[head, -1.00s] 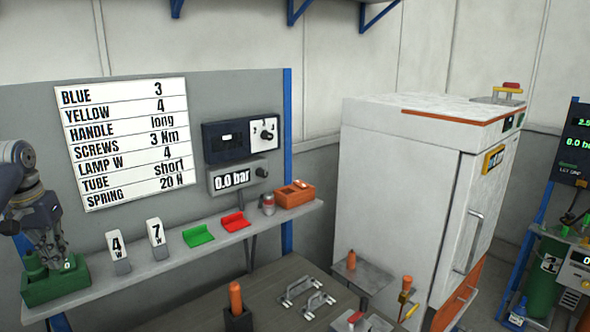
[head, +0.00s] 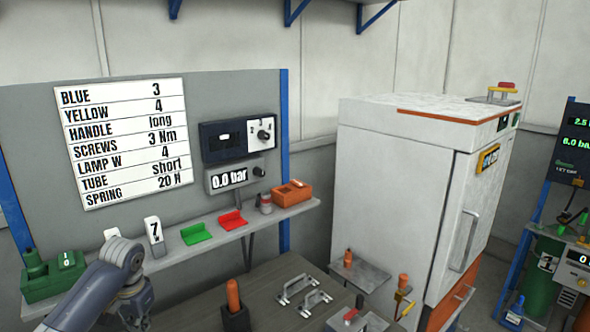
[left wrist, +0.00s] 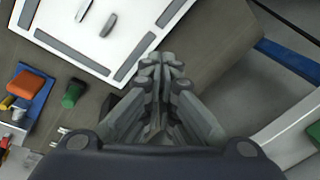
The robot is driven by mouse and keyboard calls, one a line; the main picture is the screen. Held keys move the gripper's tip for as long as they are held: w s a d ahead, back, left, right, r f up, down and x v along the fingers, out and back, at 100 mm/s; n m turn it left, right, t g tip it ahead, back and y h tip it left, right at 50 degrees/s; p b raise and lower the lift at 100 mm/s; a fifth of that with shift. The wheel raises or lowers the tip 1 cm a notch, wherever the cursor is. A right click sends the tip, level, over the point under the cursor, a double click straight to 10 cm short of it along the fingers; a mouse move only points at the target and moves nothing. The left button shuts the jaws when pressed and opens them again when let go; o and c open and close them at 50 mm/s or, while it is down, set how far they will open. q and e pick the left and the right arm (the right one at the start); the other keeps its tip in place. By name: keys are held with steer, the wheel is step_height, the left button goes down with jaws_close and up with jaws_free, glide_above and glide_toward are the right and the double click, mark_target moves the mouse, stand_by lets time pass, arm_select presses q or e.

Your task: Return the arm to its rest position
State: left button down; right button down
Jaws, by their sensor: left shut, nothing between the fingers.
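My left arm (head: 98,292) comes in low at the left in the head view, in front of the shelf. Its gripper lies near the bottom edge there, and its fingertips cannot be made out. In the left wrist view the left gripper (left wrist: 162,72) has its fingers together, with nothing between them. It points over a white panel (left wrist: 105,35) with grey strips. My right gripper is in neither view.
The shelf (head: 160,265) holds a green switch box (head: 50,278), a green tray (head: 196,234), a red tray (head: 233,220) and an orange bin (head: 292,194). Below is a dark bench (head: 275,275) with metal handles. A white cabinet (head: 395,190) stands right.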

arm_select(q)
steer(key=s+d+f+m+t+h, duration=0.1)
steer(key=s+d+f+m+h, duration=0.1)
steer(key=s+d+f, duration=1.3)
steer(key=s+d+r+n+t, duration=0.1)
steer(key=s+r, duration=0.1)
steer(key=s, duration=0.8)
steer(key=s+r+n, duration=0.2)
steer(key=s+r, duration=0.1)
steer(key=s, duration=0.6)
step_height(320, 180, down, 33)
steer(key=s+b, duration=0.1)
steer(key=b, duration=0.7)
steer(key=s+a+f+g+b, duration=0.1)
steer(key=s+f+b, duration=0.2)
steer(key=s+f, duration=0.5)
steer(key=s+a+f+g+b, duration=0.1)
steer(key=s+f+b, duration=0.2)
steer(key=s+f, duration=0.6)
step_height(320, 180, down, 7)
steer(key=shift+s+a+f+m, duration=0.15)
steer(key=shift+s+a+m, duration=0.15)
steer(key=shift+m, duration=0.1)
